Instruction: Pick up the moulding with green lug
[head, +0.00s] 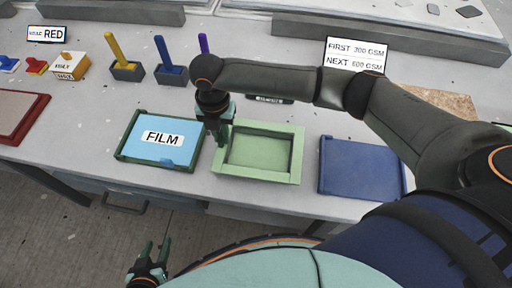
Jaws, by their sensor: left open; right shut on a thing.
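A light green moulding (262,149), a shallow rectangular frame with a recessed middle, lies on the table in front of me. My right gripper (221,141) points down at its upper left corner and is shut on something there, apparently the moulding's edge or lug. The fingers hide the gripped part, and I see no clear gap under the moulding. My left gripper (157,246) is open and empty, low in the view in front of the table's near edge.
A green tray with a blue FILM sheet (144,137) lies close left; a blue panel (361,167) lies right. A red frame (31,118) is far left. Yellow (120,58) and blue (166,60) handled tools stand behind. A sign (354,55) reads FIRST 300 GSM, NEXT 600 GSM.

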